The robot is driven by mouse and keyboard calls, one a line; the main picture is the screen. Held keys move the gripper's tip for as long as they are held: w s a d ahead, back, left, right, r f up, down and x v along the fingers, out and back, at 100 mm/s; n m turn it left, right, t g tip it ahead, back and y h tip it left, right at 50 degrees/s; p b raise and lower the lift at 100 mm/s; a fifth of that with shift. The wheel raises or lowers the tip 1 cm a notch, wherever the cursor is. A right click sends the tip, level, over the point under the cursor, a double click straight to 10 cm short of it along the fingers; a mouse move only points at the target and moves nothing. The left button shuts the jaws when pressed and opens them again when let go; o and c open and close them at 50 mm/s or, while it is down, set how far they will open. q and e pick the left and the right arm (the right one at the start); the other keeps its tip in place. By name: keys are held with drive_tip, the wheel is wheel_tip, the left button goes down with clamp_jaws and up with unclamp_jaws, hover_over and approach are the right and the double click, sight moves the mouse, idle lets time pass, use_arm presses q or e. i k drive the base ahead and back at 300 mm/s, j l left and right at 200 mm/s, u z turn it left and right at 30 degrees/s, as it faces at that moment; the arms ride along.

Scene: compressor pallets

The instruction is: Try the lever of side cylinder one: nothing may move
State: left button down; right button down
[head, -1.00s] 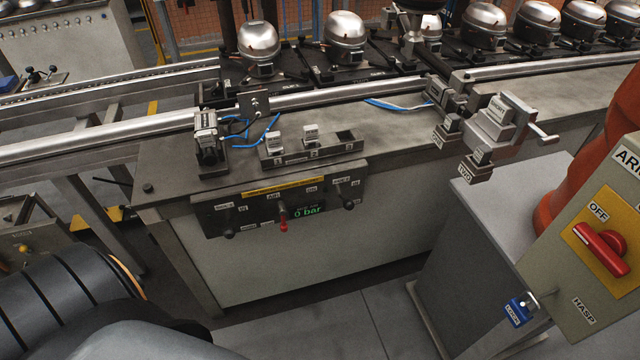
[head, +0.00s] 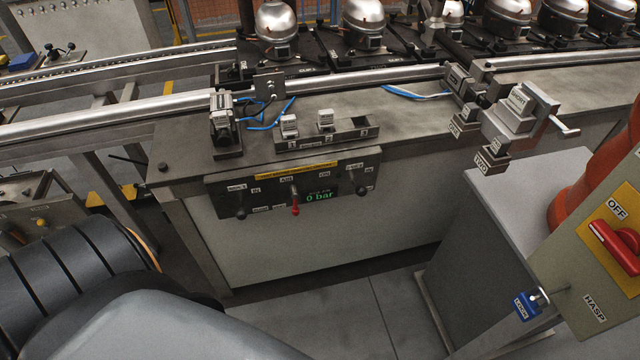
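The control panel (head: 265,204) is on the front of the bench, below a yellow strip, and its display reads 0 bar. The left lever (head: 240,208) has a black knob and hangs down; its small label looks like side 1 but is hard to read. The middle air lever (head: 295,203) has a red knob and points down. The right lever (head: 359,183) has a black knob. A labelled clamp-like unit (head: 225,125), possibly a side cylinder, stands at the left on the bench; another (head: 462,84) stands farther right. Neither gripper is in view.
A small tray (head: 350,134) holds two labelled blocks behind the panel. A stepped labelled fixture (head: 510,112) with a crank overhangs the bench at right. A grey cabinet (head: 480,240) and a red OFF switch (head: 612,246) stand right. The floor before the panel is clear.

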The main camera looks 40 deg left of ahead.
sight(241, 213)
drive_tip(key=k+u, duration=0.15)
drive_tip(key=u, duration=1.5)
